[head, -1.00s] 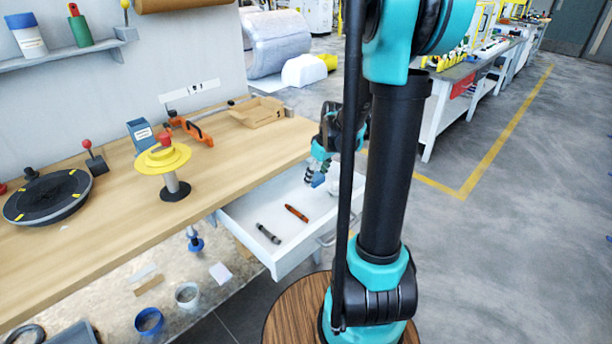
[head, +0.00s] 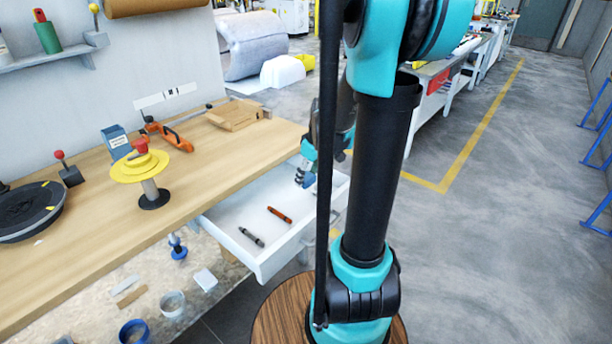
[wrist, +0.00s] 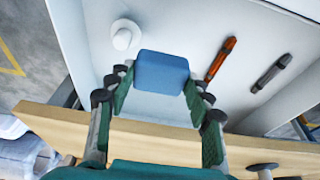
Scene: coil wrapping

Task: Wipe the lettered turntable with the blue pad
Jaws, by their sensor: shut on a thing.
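The blue pad (wrist: 162,72) is a small rounded block between the fingertips of my gripper (wrist: 158,82) in the wrist view. My gripper is shut on it. In the head view my gripper (head: 303,178) is over the open white drawer, partly hidden behind my own arm; I cannot tell its exact height there. A round black turntable (head: 28,212) with yellow marks lies on the bench at the far left, cut by the picture edge. Its letters are too small to read. My gripper is far to its right.
The drawer (head: 262,262) holds an orange marker (head: 279,214), a dark marker (head: 251,237) and a white round piece (wrist: 125,35). On the wooden bench (head: 112,222) stand a yellow stacked disc (head: 140,167), a blue box (head: 116,141), an orange tool (head: 175,138) and a cardboard tray (head: 236,115).

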